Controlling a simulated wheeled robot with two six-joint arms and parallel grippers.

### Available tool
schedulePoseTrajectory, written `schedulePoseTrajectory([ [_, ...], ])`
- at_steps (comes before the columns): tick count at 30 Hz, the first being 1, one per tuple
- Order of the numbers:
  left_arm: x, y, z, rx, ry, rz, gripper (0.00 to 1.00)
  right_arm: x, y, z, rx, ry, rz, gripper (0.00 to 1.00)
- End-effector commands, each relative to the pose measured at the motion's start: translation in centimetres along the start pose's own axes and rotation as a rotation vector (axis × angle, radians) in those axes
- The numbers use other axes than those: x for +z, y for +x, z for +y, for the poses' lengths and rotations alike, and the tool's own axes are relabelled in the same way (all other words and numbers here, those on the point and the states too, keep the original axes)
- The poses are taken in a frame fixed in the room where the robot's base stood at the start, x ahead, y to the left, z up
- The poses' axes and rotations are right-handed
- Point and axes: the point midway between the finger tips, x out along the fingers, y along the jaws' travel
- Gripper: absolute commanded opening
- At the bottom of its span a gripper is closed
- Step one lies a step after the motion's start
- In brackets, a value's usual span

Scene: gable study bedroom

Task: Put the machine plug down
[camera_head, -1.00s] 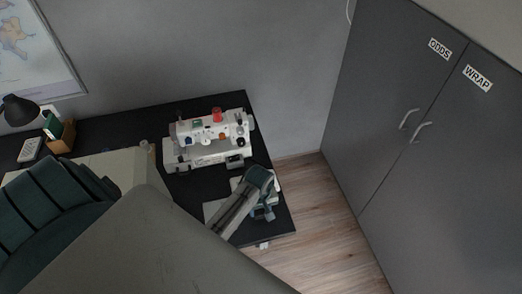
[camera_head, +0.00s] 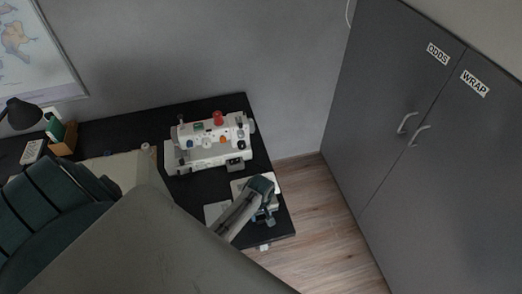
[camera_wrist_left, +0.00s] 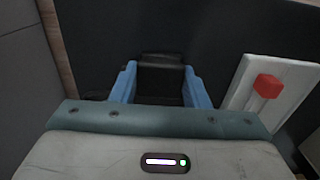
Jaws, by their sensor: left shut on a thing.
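My left gripper (camera_head: 265,215) is over the right end of the black desk (camera_head: 187,192), near its edge. In the left wrist view its two blue fingers (camera_wrist_left: 160,92) are shut on a dark, block-like thing, the machine plug (camera_wrist_left: 161,75). The plug's dark colour blends with the black surface, so I cannot tell whether it touches the desk. In the head view the plug is hidden by the gripper. The sewing machine (camera_head: 208,155), white with a red knob on top, stands behind the gripper on the desk. My right gripper is not in view.
A pale plate with a red switch (camera_wrist_left: 268,86) lies right of the fingers in the wrist view. A desk lamp (camera_head: 22,113) and an orange-brown holder (camera_head: 66,140) stand at the left. Grey cabinets (camera_head: 400,150) stand right, with wooden floor (camera_head: 315,215) between.

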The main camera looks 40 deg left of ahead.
Motion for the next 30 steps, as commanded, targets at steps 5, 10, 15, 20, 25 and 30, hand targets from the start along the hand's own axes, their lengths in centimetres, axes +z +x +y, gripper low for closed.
schedulePoseTrajectory([
  [5, 0.0, 0.4, 0.0, 0.000, 0.000, 0.000, 0.47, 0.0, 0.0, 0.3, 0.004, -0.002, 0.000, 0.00],
  [10, 0.0, 0.4, 0.0, 0.000, 0.000, 0.000, 0.63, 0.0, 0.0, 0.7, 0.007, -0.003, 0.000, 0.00],
  [15, 0.0, 0.3, 0.0, 0.000, 0.000, 0.000, 0.63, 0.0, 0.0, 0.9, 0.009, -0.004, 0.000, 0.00],
  [20, 0.0, -0.7, 0.0, 0.001, 0.000, 0.001, 0.63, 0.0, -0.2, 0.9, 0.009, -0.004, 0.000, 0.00],
  [25, 0.0, -3.2, 0.1, 0.004, 0.000, 0.003, 0.63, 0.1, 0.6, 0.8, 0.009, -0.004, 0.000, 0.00],
  [30, 0.0, -6.9, 0.0, 0.004, 0.001, 0.004, 0.63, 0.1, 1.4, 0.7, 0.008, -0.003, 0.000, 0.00],
])
